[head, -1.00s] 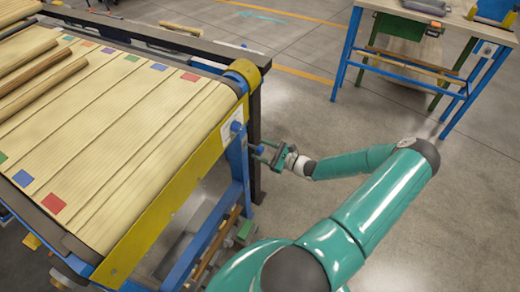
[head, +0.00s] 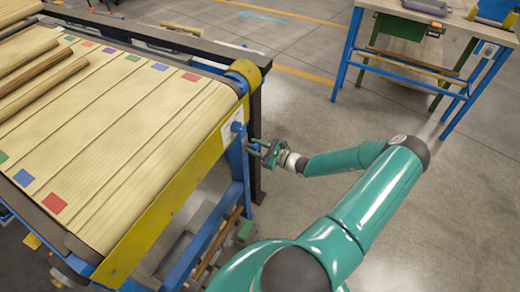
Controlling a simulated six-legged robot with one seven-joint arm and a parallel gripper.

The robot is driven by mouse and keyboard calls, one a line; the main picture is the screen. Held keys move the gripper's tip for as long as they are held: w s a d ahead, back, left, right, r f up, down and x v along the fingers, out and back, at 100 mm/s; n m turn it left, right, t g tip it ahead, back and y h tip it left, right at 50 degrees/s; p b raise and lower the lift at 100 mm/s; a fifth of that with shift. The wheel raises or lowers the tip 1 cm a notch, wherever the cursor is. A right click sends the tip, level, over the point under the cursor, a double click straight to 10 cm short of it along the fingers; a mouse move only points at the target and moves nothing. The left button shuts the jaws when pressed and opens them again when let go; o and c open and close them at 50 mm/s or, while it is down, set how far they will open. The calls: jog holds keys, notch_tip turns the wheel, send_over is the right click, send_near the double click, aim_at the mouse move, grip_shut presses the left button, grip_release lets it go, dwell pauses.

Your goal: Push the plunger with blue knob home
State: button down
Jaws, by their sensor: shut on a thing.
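The blue knob (head: 255,147) of the plunger shows between the fingers of my gripper (head: 263,150), at the right end of the wooden-slat line. My gripper is shut on this knob, close to the blue upright (head: 238,165) of the line's frame. The plunger's rod is mostly hidden by the upright and the gripper, so I cannot tell how much of it still stands out. Another small blue round part (head: 236,127) sits on a white plate above and to the left of the gripper.
The slatted line (head: 120,110) with coloured squares and a yellow side rail (head: 165,200) fills the left. A black post (head: 256,110) stands right behind the gripper. A workbench (head: 450,30) with blue legs stands at the back right. The floor between is clear.

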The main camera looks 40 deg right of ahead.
jog(key=shift+w+a, duration=0.2)
jog(key=shift+w, duration=0.35)
jog(key=c, duration=1)
grip_release()
jog(key=shift+w, duration=0.15)
jog(key=shift+c, duration=0.2)
jog(key=v, duration=1.4)
